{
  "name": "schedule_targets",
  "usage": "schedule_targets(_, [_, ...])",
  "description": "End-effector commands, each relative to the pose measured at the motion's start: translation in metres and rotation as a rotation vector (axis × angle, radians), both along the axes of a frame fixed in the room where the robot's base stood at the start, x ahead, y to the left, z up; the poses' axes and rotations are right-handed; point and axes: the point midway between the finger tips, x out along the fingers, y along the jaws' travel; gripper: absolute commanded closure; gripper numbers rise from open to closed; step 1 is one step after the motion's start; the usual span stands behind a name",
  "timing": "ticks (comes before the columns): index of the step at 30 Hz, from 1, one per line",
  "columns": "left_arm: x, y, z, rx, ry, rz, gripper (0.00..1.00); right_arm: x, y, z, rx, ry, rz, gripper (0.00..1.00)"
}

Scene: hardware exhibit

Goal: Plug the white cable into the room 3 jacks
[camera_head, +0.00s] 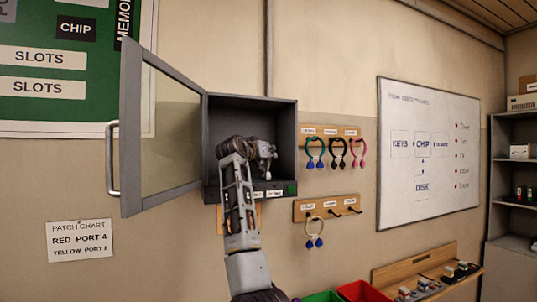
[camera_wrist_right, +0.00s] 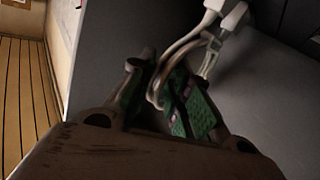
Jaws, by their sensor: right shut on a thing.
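The open grey wall cabinet (camera_head: 285,130) has its glazed door (camera_head: 165,130) swung out to the left. My right gripper (camera_head: 258,150) is inside the cabinet opening, in front of its dark interior. It is shut on the white cable (camera_head: 267,170). In the right wrist view, the cable (camera_wrist_right: 183,45) loops between the green-padded fingers of the gripper (camera_wrist_right: 165,88), and its two white plugs (camera_wrist_right: 231,18) point up and right, near a grey surface. Small white labels (camera_head: 267,193) run along the cabinet's lower ledge, too small to read. I cannot make out the room 3 jacks. My left gripper is not in view.
Green, black and pink cables (camera_head: 360,152) hang on the upper peg rack right of the cabinet. A cable with blue plugs (camera_head: 314,236) hangs on the lower rack (camera_head: 328,208). Red (camera_head: 362,291) and green bins stand below. A patch chart (camera_head: 80,240) is on the wall.

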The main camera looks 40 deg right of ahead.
Motion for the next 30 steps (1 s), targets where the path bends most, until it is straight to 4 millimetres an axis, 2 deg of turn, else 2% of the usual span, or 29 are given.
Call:
schedule_targets(6, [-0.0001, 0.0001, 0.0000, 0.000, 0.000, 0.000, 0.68, -0.0002, 0.0000, 0.0005, -0.001, 0.000, 0.000, 1.00])
schedule_targets(7, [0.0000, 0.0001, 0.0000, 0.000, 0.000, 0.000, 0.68, -0.0002, 0.0000, 0.0005, -0.001, 0.000, 0.000, 0.79])
schedule_targets(12, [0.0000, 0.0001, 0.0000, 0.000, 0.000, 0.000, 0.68, -0.0002, 0.0000, 0.0006, -0.001, 0.000, 0.000, 0.57])
schedule_targets(19, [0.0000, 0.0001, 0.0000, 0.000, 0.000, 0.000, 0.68, -0.0001, 0.0000, 0.0004, 0.000, 0.000, 0.000, 0.56])
schedule_targets(26, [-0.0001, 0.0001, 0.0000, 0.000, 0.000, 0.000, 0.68, 0.0000, 0.0000, 0.0001, 0.000, 0.000, 0.000, 0.28])
schedule_targets(30, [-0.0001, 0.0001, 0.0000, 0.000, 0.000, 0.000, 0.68, 0.0000, 0.0001, 0.0001, 0.000, 0.000, 0.000, 0.28])
